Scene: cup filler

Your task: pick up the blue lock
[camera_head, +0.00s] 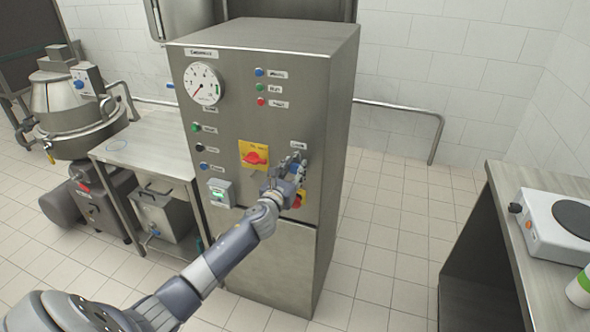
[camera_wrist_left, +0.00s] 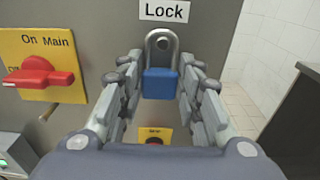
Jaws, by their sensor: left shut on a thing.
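The blue lock (camera_wrist_left: 160,84) hangs by its grey metal shackle under the "Lock" label (camera_wrist_left: 165,11) on the front of the steel cabinet (camera_head: 262,60). My left gripper (camera_head: 293,160) is at the cabinet's front, near the right edge. It is shut on the blue lock, with one finger on each side of its body in the left wrist view. In the head view the gripper hides most of the lock. My right gripper is in neither view.
A red rotary switch on a yellow "Main" plate (camera_wrist_left: 60,85) is left of the lock. A smaller yellow plate with a red knob (camera_wrist_left: 154,137) is below it. A counter (camera_head: 515,232) with a hot plate (camera_head: 545,232) stands at the right. Tiled floor (camera_head: 385,225) is clear between.

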